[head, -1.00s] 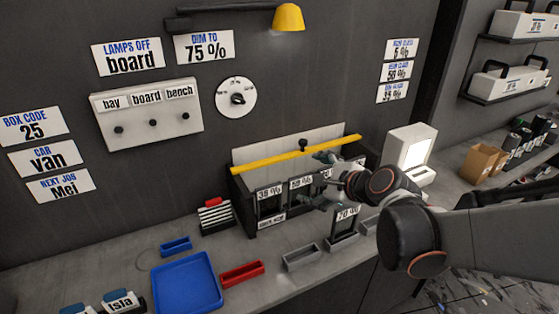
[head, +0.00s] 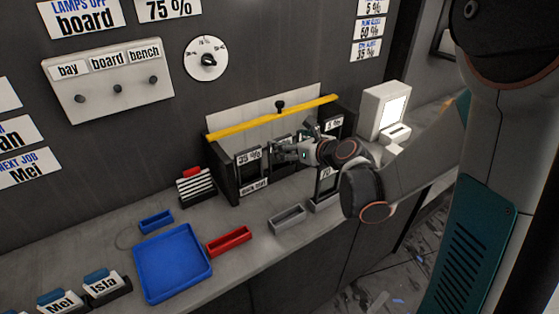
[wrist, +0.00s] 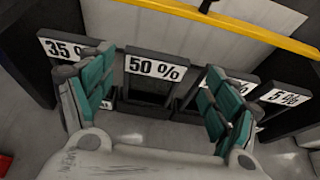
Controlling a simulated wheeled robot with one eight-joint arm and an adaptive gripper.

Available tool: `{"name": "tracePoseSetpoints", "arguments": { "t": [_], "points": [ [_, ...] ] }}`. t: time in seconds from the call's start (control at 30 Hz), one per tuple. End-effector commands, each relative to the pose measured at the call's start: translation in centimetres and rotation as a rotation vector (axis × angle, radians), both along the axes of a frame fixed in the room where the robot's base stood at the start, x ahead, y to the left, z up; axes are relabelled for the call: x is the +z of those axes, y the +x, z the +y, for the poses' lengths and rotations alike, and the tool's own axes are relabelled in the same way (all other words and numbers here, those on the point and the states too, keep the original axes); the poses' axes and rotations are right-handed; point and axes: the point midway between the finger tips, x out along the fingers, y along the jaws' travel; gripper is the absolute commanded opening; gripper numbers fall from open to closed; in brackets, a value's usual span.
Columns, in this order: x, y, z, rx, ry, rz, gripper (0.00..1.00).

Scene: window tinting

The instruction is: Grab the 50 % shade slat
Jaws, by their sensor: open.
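The 50 % slat (wrist: 155,82) is a dark framed panel with a white "50 %" label on its top bar. It stands upright in the rack, straight ahead in the wrist view. My gripper (wrist: 155,100) is open, with one teal finger on each side of this slat and nothing held. I cannot tell whether the fingers touch it. In the head view my gripper (head: 290,150) is at the middle of the rack and mostly hides that slat.
The 35 % slat (wrist: 66,48) stands to the left and the 5 % slat (wrist: 285,97) to the right. A yellow bar (head: 270,118) runs above the rack. A 70 % slat (head: 326,184) stands in front. A blue tray (head: 150,292) and red bin (head: 228,241) sit to the left.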

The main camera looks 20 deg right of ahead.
Motion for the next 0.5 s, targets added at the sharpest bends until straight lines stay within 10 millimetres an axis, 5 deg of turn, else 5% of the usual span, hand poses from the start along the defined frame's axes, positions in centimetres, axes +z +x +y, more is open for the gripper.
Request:
{"name": "tracePoseSetpoints", "arguments": {
  "t": [0.5],
  "points": [
    [-2.4,4.2,1.8,0.002,0.000,0.000,0.82]
  ]
}}
